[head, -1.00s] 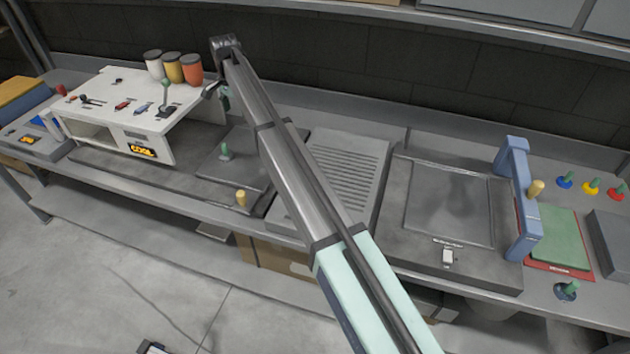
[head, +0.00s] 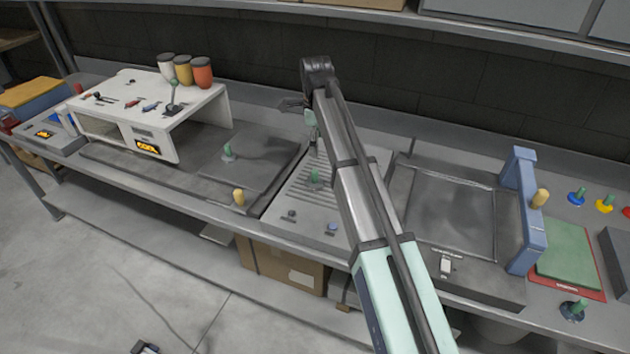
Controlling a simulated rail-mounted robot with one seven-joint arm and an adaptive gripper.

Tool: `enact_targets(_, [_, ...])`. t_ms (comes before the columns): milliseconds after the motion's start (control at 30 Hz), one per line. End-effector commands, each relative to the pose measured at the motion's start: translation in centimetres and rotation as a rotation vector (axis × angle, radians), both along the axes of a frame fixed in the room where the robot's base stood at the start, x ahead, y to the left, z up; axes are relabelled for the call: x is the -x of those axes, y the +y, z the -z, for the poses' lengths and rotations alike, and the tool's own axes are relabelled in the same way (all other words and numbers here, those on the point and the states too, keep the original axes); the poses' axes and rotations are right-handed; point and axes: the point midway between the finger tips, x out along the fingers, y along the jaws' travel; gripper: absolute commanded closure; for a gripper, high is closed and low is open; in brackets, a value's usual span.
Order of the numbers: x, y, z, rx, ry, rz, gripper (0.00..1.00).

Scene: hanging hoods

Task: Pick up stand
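Nothing in view is plainly marked as the stand. One candidate is the blue upright frame (head: 525,210) with a yellow knob at its right side, standing on the bench at the right. Another is the white bench-like unit (head: 195,103) at the left, with its open-fronted body and small parts on top. My gripper (head: 292,104) is small and partly hidden by my arm, above the back of the bench, right of the white unit and well left of the blue frame. It touches neither. Its finger opening is unclear.
A ribbed plate (head: 288,198) with a green knob (head: 315,178) lies below my arm. A dark flat panel (head: 452,215) lies right of it. Colored knobs and a green pad (head: 568,250) are at far right. A shelf (head: 480,32) runs above.

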Motion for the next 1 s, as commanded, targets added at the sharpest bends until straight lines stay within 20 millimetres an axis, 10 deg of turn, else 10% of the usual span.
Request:
enact_targets(400, [0.1, 0.0, 7.5, 0.001, 0.001, -0.002, 0.11])
enact_targets(1000, [-0.1, 0.2, 11.7, 0.000, 0.001, -0.003, 0.11])
